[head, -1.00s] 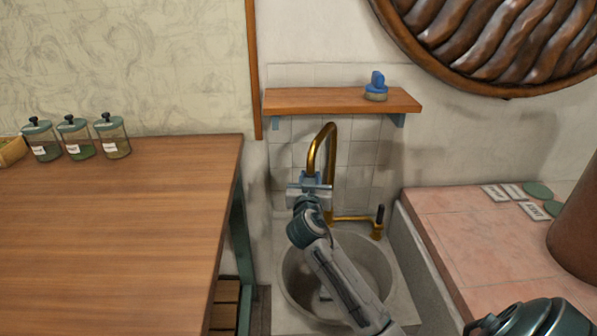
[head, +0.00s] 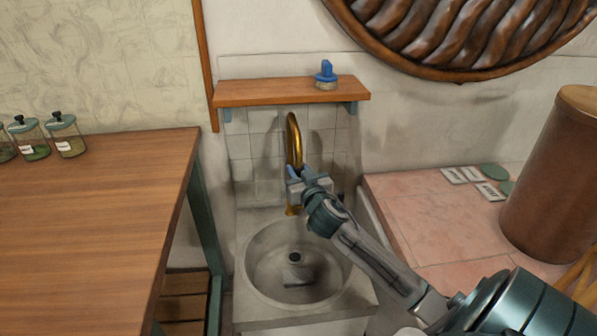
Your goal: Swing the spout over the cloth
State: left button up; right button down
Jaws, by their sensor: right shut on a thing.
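The brass spout (head: 294,140) rises above the back of the round sink and now shows nearly edge-on, its arch facing me. My right gripper (head: 296,180) is shut on the spout's lower hanging end, and it hides that end and much of the tap behind it. A small pale grey patch (head: 297,273) lies in the sink basin (head: 258,283) by the dark drain (head: 294,258); it may be the cloth, but I cannot tell surely. My left gripper is not in view.
A wooden shelf (head: 290,91) with a blue-handled brush (head: 326,75) is above the sink. A wooden table (head: 90,220) with lidded jars (head: 66,136) stands at left. A pink tiled counter (head: 420,215) with a brown canister (head: 550,180) is at right.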

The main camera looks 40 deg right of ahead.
jog(key=shift+d, duration=0.1)
jog(key=c, duration=1.3)
grip_release()
jog(key=shift+c, duration=0.2)
jog(key=shift+o, duration=1.1)
jog(key=shift+s+d, duration=0.1)
jog(key=shift+d, duration=0.1)
jog(key=shift+a, duration=0.1)
jog(key=shift+s+a, duration=0.1)
jog(key=shift+s, duration=0.05)
jog(key=v, duration=1)
jog(key=shift+s+b, duration=0.15)
jog(key=shift+b, duration=0.2)
